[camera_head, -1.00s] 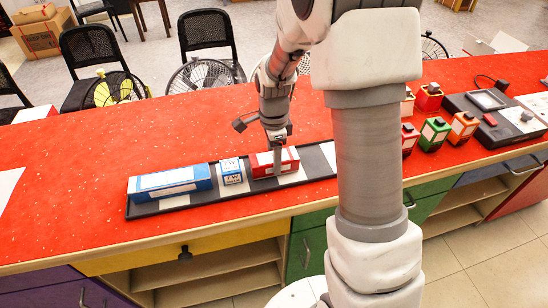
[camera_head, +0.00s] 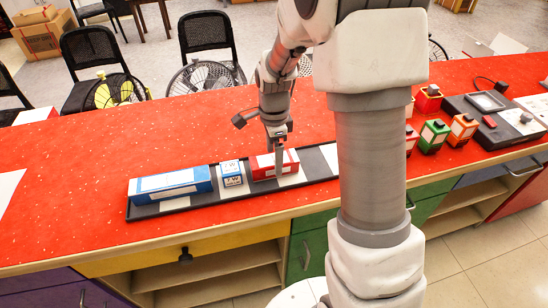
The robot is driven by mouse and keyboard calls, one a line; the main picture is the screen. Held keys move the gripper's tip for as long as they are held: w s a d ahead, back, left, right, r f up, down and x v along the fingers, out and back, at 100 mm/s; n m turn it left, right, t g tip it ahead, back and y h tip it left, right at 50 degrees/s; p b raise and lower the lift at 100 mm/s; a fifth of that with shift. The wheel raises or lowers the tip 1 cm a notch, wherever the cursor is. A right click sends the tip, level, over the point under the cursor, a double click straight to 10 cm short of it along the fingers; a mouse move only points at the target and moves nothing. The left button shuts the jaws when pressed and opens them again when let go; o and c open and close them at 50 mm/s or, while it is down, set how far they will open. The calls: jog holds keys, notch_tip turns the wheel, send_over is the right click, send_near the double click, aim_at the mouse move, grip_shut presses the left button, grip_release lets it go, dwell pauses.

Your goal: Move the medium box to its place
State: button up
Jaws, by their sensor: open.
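A long dark tray (camera_head: 236,208) with white patches lies on the red counter. On it, from left to right, are a long blue box (camera_head: 170,185) with a white label, a small blue-and-white box (camera_head: 231,173) and a mid-sized red box (camera_head: 263,169) with a white label. The red box appears to be the medium one. My gripper (camera_head: 279,160) points down at the red box and is open. One finger shows in front of the box's near side. The other finger is hidden, and I cannot tell whether the jaws touch the box.
At the right are several small coloured boxes (camera_head: 434,135) and a dark device (camera_head: 490,112). My arm hides part of the counter and the tray's right end. Black chairs (camera_head: 207,40) stand behind the counter.

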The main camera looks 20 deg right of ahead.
notch_tip(320, 180, up, 10)
jog(key=p, duration=0.2)
jog(key=s+r+n+t, duration=0.2)
jog(key=s+r+n, duration=0.4)
jog(key=s+n, duration=0.3)
jog(key=s+r+n+t, duration=0.3)
jog(key=s+r+n, duration=0.3)
jog(key=s+n, duration=0.3)
jog(key=shift+s+t, duration=0.3)
jog(key=shift+s, duration=0.95)
jog(key=shift+r, duration=0.1)
notch_tip(320, 180, up, 6)
jog(key=p, duration=0.5)
